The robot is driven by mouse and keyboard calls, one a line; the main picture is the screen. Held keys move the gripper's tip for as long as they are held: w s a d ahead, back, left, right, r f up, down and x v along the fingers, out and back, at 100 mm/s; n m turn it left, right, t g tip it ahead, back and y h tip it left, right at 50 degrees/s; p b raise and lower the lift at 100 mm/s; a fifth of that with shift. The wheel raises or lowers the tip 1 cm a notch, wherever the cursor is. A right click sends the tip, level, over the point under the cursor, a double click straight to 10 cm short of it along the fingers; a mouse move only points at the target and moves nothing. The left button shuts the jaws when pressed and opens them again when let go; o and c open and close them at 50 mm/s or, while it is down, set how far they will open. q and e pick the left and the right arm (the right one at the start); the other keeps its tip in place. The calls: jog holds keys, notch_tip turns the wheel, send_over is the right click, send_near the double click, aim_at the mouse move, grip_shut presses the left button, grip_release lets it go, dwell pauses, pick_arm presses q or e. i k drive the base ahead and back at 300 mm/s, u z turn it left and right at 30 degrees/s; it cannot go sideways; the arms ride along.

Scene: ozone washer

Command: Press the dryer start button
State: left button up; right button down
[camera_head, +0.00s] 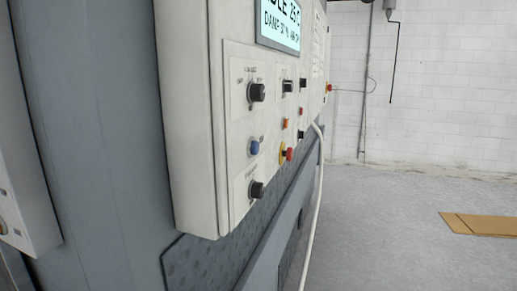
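A pale control box (190,130) is mounted on the large grey machine and seen at a steep angle. Its front carries a black upper knob (257,93), a blue button (254,147) and a black lower knob (256,189). Farther along are an orange button (285,123) and a red button on a yellow base (288,154). A lit display (280,25) is at the top, partly cut off. The labels are too small to read, so I cannot tell which control is the dryer start. Neither of my grippers is in view.
Another pale box (20,150) is at the left edge. A white hose or cable (317,210) hangs beside the machine. The grey floor (400,230) to the right is open, with flat brown cardboard (480,224) on it. A white block wall (450,90) stands behind.

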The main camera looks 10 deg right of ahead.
aim_at(255, 146)
jog(key=u, duration=2.55)
jog(key=k, duration=0.75)
jog(key=z, duration=1.45)
